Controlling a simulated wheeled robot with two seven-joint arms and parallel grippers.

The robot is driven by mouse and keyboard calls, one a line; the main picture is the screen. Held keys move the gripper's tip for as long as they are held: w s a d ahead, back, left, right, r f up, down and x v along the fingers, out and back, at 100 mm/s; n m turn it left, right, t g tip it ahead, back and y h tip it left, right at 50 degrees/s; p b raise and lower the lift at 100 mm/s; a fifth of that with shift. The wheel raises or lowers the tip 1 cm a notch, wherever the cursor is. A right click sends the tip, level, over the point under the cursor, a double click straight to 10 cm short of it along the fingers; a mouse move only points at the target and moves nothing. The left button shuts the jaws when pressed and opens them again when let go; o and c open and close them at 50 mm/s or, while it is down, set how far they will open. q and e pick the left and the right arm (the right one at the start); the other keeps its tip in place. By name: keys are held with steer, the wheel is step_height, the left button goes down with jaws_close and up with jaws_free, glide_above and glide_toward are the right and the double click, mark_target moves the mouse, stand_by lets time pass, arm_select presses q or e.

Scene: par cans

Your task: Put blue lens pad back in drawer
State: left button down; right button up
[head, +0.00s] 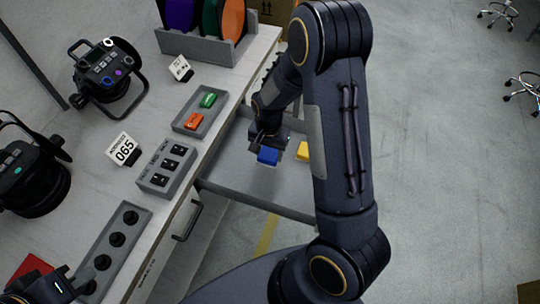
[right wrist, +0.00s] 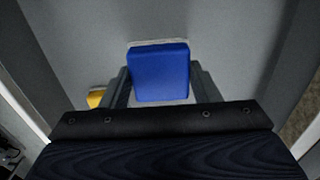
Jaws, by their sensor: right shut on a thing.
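The blue lens pad (head: 268,156) is in my right gripper (head: 267,148), over the open drawer (head: 232,183). In the right wrist view the blue pad (right wrist: 159,72) sits between the two fingers, which are shut on it, with the grey drawer floor (right wrist: 230,40) behind it. I cannot tell whether the pad touches the floor. A yellow pad (head: 303,151) lies in the drawer to the right of the blue one, partly hidden by my arm. My left gripper (head: 62,290) is at the bottom left corner of the head view, its fingers cut off or unclear.
A tray (head: 190,126) on the bench holds a green pad (head: 208,100) and an orange pad (head: 193,121). A switch box (head: 166,170), a knob panel (head: 115,242) and two stage lamps (head: 108,68) stand on the bench. The drawer handle (head: 188,221) sticks out in front.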

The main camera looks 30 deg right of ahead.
mark_target(270, 156)
steer(key=shift+w+d+f, duration=0.3)
steer(key=shift+w+f, duration=0.05)
steer(key=shift+f, duration=0.15)
steer(key=shift+w+d+f, duration=0.25)
steer(key=shift+w+f, duration=0.05)
steer(key=shift+f, duration=0.2)
steer(key=shift+w+f+p, duration=0.15)
steer(key=shift+f+p, duration=0.15)
steer(key=shift+f, duration=1.4)
steer(key=shift+f, duration=0.1)
steer(key=shift+f, duration=0.15)
steer(key=o, duration=1)
steer(key=shift+c, duration=0.2)
